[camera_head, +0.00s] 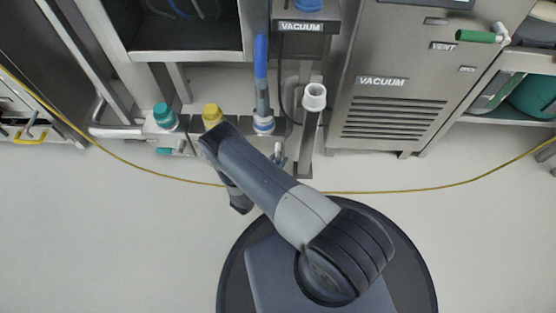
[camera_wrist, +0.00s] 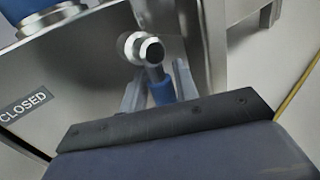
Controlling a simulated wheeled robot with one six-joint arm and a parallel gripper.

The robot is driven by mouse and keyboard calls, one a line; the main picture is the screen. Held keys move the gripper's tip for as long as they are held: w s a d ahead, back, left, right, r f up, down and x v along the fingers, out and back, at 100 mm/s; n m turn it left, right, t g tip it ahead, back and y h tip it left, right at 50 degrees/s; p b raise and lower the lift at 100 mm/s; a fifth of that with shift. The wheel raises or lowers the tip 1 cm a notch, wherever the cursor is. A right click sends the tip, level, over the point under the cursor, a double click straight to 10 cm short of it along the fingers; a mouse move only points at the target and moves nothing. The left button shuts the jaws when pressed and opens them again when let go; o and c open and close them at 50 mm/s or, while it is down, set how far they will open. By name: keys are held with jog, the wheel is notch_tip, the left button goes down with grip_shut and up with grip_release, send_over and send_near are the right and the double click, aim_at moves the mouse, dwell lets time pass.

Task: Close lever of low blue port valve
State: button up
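The low blue port valve (camera_head: 263,125) stands on the low manifold, with a blue hose in its top. In the wrist view its round metal pivot (camera_wrist: 146,49) sticks out of the metal box, and its short blue lever (camera_wrist: 162,91) points down toward my gripper. My gripper (camera_wrist: 160,88) is open, with one finger on each side of the lever. A narrow gap shows on the left; on the right I cannot tell whether the finger touches. In the head view my arm hides most of the gripper. A CLOSED label (camera_wrist: 27,105) is on the box.
Valves with a yellow cap (camera_head: 212,115) and a teal cap (camera_head: 164,116) stand to the left. A white-topped port (camera_head: 314,97) stands to the right. A yellow hose (camera_head: 410,190) lies across the floor. The floor at left is clear.

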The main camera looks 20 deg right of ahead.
grip_shut()
dwell(0.3)
